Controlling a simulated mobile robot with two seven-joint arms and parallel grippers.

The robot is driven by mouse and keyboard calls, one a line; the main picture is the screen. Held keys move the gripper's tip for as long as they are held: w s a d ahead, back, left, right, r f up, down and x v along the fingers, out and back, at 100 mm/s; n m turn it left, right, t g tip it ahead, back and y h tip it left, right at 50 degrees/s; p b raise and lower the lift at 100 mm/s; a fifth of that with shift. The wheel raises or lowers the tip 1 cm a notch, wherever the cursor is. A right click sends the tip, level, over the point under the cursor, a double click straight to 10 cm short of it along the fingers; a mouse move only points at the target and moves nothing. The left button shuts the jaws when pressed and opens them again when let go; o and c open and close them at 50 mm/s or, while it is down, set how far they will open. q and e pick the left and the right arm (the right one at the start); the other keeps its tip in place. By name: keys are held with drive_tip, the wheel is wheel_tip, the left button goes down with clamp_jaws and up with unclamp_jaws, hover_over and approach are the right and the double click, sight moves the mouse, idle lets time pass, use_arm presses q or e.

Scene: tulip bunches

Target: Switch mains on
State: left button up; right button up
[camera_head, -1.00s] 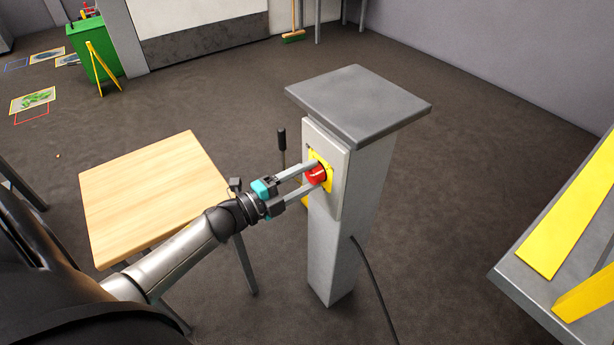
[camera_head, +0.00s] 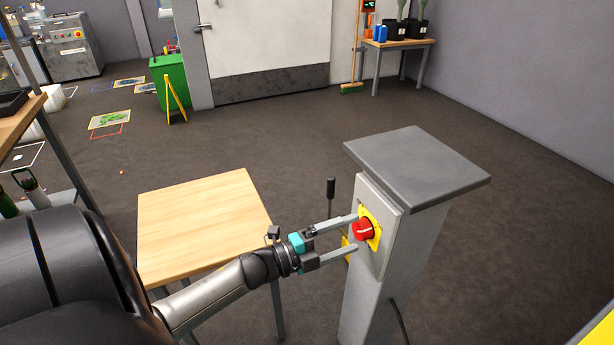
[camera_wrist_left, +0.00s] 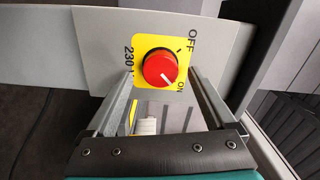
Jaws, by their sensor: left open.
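The mains switch is a red round knob (camera_head: 363,230) on a yellow plate (camera_head: 376,238), fixed to the side of a grey post (camera_head: 372,290). In the left wrist view the knob (camera_wrist_left: 160,68) faces me, with OFF printed at upper right, ON at lower right and 230 V at left. A short pale mark on the knob sits on its lower-right part, toward ON. My left gripper (camera_head: 355,232) is open, its fingertips just short of the knob, one above and one below it. I cannot tell whether they touch it. My right gripper is not in view.
A wooden table (camera_head: 200,220) stands left of the post, under my left arm. A dark lever handle (camera_head: 331,188) rises behind the gripper. The post has a wide flat cap (camera_head: 418,165). The floor behind is largely clear, with a green bin (camera_head: 169,80) farther back.

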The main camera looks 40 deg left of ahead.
use_arm(q)
drive_tip(key=p+v, duration=0.2)
drive_tip(key=v, duration=1.1)
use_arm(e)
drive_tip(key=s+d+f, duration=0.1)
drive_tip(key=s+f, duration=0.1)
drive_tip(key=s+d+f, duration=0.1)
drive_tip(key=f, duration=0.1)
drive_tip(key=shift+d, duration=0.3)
use_arm(q)
drive_tip(key=shift+s+a+f, duration=0.1)
drive_tip(key=shift+f, duration=0.05)
